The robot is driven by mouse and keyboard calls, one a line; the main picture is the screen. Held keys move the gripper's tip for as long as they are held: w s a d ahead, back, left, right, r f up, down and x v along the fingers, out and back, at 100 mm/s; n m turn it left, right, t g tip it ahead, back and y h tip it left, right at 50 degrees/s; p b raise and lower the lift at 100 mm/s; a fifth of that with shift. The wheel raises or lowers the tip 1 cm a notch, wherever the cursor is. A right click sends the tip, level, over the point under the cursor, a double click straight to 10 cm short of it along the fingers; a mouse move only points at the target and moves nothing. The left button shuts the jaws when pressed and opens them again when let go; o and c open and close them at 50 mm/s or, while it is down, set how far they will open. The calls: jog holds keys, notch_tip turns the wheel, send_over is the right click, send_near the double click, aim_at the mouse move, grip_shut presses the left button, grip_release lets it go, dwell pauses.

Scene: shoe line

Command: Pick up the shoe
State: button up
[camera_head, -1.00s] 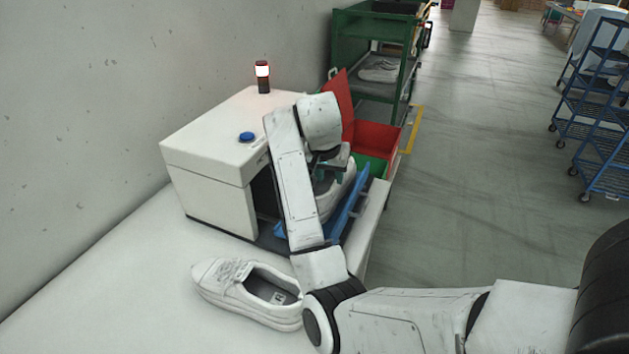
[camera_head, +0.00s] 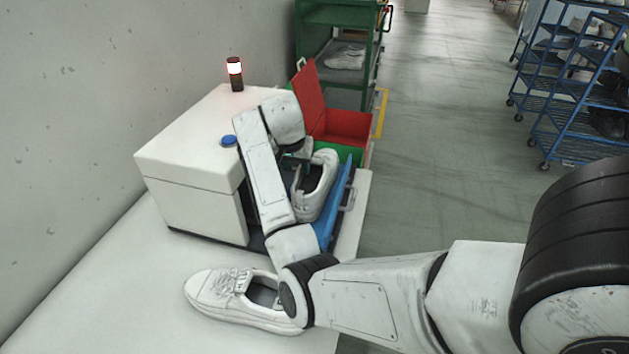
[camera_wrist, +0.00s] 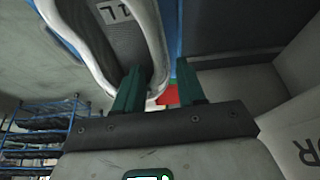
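A white shoe (camera_head: 323,186) rests by the blue panel (camera_head: 345,190) at the open side of the white box machine. My gripper (camera_head: 300,168) is at the shoe's left side, partly hidden by my arm. In the wrist view, the same shoe (camera_wrist: 153,30) shows its opening and a "1L" insole label. My gripper's green fingers (camera_wrist: 159,86) are apart. The left finger reaches into the shoe opening and the right one is outside, with the shoe's rim between and a gap visible. A second white shoe (camera_head: 215,292) lies on the white table, partly behind my arm.
The white box machine (camera_head: 190,150) has a blue button (camera_head: 229,141) and a lit signal lamp (camera_head: 235,74). Behind are a red bin (camera_head: 345,126) and a green shelf cart (camera_head: 335,85). Blue racks (camera_head: 570,90) stand at right. The floor between is clear.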

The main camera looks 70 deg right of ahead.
aim_at(298, 168)
jog(key=shift+p+x, duration=0.4)
jog(key=shift+x, duration=1.75)
jog(key=shift+w+d+r, duration=0.1)
jog(key=shift+w, duration=0.05)
grip_shut()
